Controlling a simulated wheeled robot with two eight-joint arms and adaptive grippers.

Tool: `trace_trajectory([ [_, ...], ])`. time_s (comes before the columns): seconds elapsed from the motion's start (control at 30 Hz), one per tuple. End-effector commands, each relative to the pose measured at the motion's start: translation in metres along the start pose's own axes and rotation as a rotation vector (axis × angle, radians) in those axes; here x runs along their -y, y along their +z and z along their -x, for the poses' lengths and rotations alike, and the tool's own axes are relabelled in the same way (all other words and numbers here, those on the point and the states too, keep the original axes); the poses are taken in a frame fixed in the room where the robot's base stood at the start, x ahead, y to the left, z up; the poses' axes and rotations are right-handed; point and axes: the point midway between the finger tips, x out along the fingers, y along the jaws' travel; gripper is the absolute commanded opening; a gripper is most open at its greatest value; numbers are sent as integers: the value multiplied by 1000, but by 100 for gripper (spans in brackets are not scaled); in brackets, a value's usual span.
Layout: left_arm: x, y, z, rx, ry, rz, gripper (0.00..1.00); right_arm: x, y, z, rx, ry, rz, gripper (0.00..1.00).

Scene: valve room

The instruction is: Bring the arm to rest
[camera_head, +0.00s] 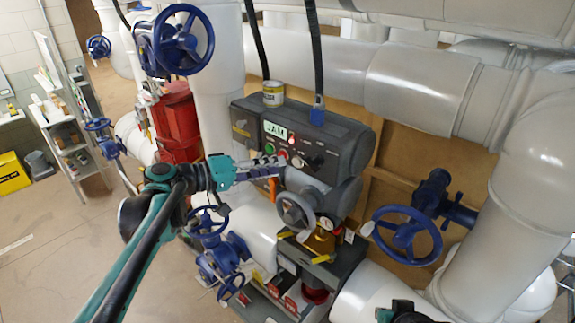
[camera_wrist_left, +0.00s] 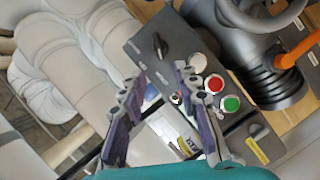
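My left arm comes in from the left in the head view. Its gripper (camera_head: 280,165) is just in front of the grey control box (camera_head: 345,135), below the lit JAM display (camera_head: 275,130). In the left wrist view the two fingers of this gripper (camera_wrist_left: 160,80) are spread apart with nothing between them. The panel lies beyond them, with a black knob (camera_wrist_left: 160,45), a white button (camera_wrist_left: 197,62), a red button (camera_wrist_left: 215,84) and a green button (camera_wrist_left: 231,103). I cannot tell whether a fingertip touches the panel. My right gripper is not clearly visible.
A grey handwheel (camera_head: 296,212) and a brass gauge fitting (camera_head: 320,240) sit below the gripper. Blue valve wheels stand at left (camera_head: 183,40) and right (camera_head: 407,235). A can (camera_head: 273,93) stands on the box. Open floor (camera_head: 50,260) lies at left.

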Motion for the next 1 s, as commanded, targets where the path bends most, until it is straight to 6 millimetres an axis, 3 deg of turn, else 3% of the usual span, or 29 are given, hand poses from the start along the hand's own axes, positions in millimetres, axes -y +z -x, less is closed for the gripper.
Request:
trace_trajectory([
  [0.13, 0, 0, 9, 0, 0, 0, 31, 0, 0, 0, 0, 0, 0, 0],
  [0.43, 0, 1, 10, 1, -1, 0, 31, 0, 0, 0, 0, 0, 0, 0],
  [0.53, 11, 15, 7, 13, -28, -2, 31, 0, 6, -8, 0, 0, 0, 0],
  [0.67, 54, 69, 1, 61, -144, -12, 31, 0, 27, -38, 0, 0, 0, 0],
  [0.83, 144, 173, 5, 136, -398, -60, 31, 0, 66, -92, 0, 0, 0, 0],
  [1.0, 236, 263, 30, 178, -652, -151, 31, 0, 102, -142, 0, 0, 0, 0],
])
